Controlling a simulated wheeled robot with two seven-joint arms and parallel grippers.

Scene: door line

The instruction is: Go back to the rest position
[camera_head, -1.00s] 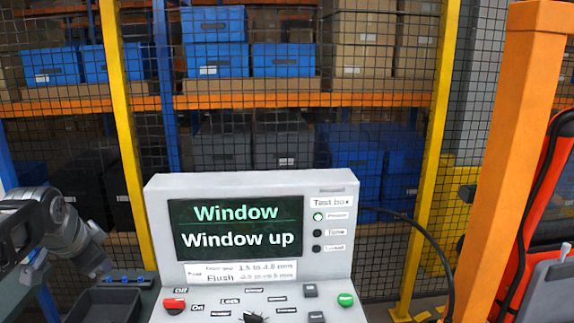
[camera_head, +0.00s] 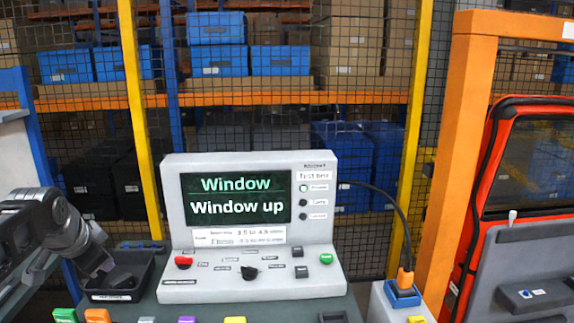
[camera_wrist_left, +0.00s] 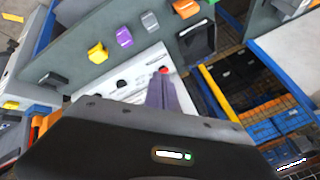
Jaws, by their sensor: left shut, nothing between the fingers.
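My left gripper (camera_head: 102,272) hangs at the left of the head view, over the near part of a black tray (camera_head: 142,281) beside the test box. Its fingers (camera_wrist_left: 172,98) show in the left wrist view, shut together with nothing between them. They point toward the test box in that view. The grey test box (camera_head: 250,165) stands on the bench, and its screen (camera_head: 235,198) reads "Window" and "Window up". The right gripper is in neither current view.
Several coloured pieces, among them a green (camera_head: 65,315) and an orange one (camera_head: 98,315), line the bench's near edge. An orange frame (camera_head: 455,150) with a red-edged door (camera_head: 500,180) stands at the right. A mesh fence and shelves stand behind.

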